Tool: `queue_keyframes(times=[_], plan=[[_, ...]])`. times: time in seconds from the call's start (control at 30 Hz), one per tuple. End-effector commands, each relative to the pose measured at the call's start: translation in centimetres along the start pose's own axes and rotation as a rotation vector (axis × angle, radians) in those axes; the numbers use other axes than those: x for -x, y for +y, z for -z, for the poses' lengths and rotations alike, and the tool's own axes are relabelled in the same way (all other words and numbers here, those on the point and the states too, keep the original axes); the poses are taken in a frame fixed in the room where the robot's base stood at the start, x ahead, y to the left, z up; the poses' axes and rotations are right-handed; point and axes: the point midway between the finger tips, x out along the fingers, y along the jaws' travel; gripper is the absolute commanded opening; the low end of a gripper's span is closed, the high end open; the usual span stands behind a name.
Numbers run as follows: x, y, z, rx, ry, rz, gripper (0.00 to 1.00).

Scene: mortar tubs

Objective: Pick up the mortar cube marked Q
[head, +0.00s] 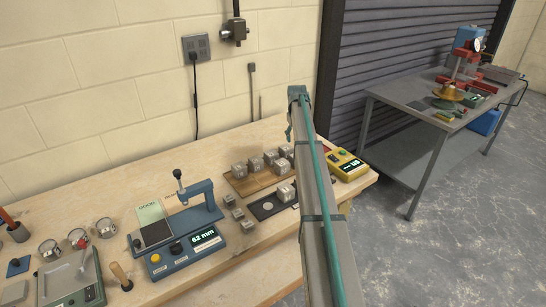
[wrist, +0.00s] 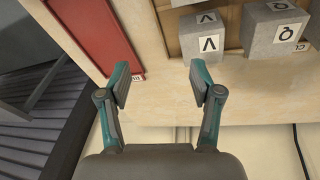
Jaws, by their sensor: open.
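The mortar cube marked Q (wrist: 276,28) is a grey block at the upper right of the wrist view, with white Q labels on two faces. A similar cube marked V (wrist: 202,36) stands to its left. My gripper (wrist: 160,82) is open and empty, with its fingertips spread below and left of the V cube, apart from the Q cube. In the head view, several grey cubes (head: 256,164) stand on a wooden board (head: 250,182), but their letters are too small to read. My arm hides part of the bench there.
A red item (wrist: 95,30) lies left of the cubes in the wrist view. In the head view, a yellow meter (head: 346,165) is right of my arm and a blue gauge (head: 190,250) reading 62 mm is left. Smaller blocks (head: 237,214) stand between gauge and board.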

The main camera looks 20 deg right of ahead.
Motion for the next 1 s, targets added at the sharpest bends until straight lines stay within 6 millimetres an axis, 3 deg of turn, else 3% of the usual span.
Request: queue_keyframes(times=[0.03,0.1,0.2,0.3,0.47,0.73,1.0], plan=[[1.5,-3.5,0.4,0.062,-0.038,0.035,0.65],[3.0,-7.1,0.3,0.132,-0.089,0.077,0.65],[4.5,-10.5,0.0,0.201,-0.14,0.119,0.65],[5.2,-12.1,-0.2,0.236,-0.164,0.139,0.65],[4.0,-12.6,-0.6,0.243,-0.173,0.146,0.65],[0.5,-12.9,-1.2,0.24,-0.171,0.144,0.65],[-1.1,-13.0,-1.6,0.24,-0.17,0.144,0.65]])
